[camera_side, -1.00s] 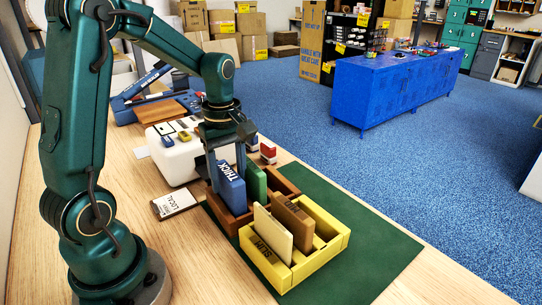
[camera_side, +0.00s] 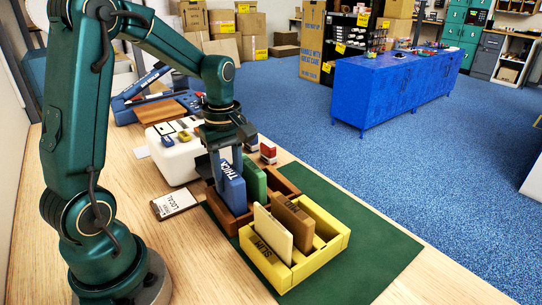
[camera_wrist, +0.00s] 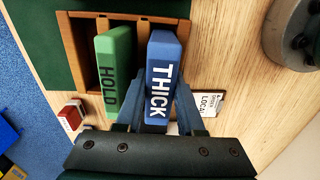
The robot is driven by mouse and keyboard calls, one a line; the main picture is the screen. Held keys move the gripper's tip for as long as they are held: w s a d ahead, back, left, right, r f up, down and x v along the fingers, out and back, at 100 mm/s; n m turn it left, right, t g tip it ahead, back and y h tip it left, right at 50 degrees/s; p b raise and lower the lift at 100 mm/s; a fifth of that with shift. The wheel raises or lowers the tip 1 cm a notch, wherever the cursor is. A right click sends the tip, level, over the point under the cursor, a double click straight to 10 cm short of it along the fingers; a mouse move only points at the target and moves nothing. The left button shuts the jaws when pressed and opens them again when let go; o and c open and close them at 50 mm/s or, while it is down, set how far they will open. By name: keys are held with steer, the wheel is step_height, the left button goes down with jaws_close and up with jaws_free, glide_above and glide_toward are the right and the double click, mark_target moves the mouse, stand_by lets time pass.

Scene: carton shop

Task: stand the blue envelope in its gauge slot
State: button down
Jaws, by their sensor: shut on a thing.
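The blue envelope (camera_side: 233,192), a thick block lettered THICK, is upright at the near-left end of the brown wooden rack (camera_side: 287,182). Its lower end is hidden behind the rack wall, so I cannot tell whether it touches the slot floor. In the wrist view the blue envelope (camera_wrist: 163,65) stands beside the green HOLD envelope (camera_wrist: 113,65), over the right part of the rack (camera_wrist: 145,22). My gripper (camera_wrist: 157,120) is shut on the blue envelope, with a finger on each side. In the side view my gripper (camera_side: 225,165) is at its upper part.
A yellow rack (camera_side: 325,252) marked SLIM holds a cream envelope (camera_side: 272,232) and a brown envelope (camera_side: 292,220) close by. Both racks stand on a green mat (camera_side: 375,265). A white box (camera_side: 173,160), a LOCAL card (camera_side: 174,203) and red-and-white stamps (camera_side: 268,153) are near.

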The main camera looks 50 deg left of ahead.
steer(key=shift+r, duration=2.25)
steer(key=shift+r, duration=0.3)
step_height(320, 180, up, 7)
steer(key=w+d, duration=0.5)
steer(key=w, duration=0.1)
steer(key=w+d, duration=0.3)
steer(key=d, duration=0.6)
step_height(320, 180, down, 7)
steer(key=d, duration=0.1)
steer(key=shift+d+n, duration=0.15)
steer(key=shift+n, duration=0.25)
steer(key=shift+f, duration=0.65)
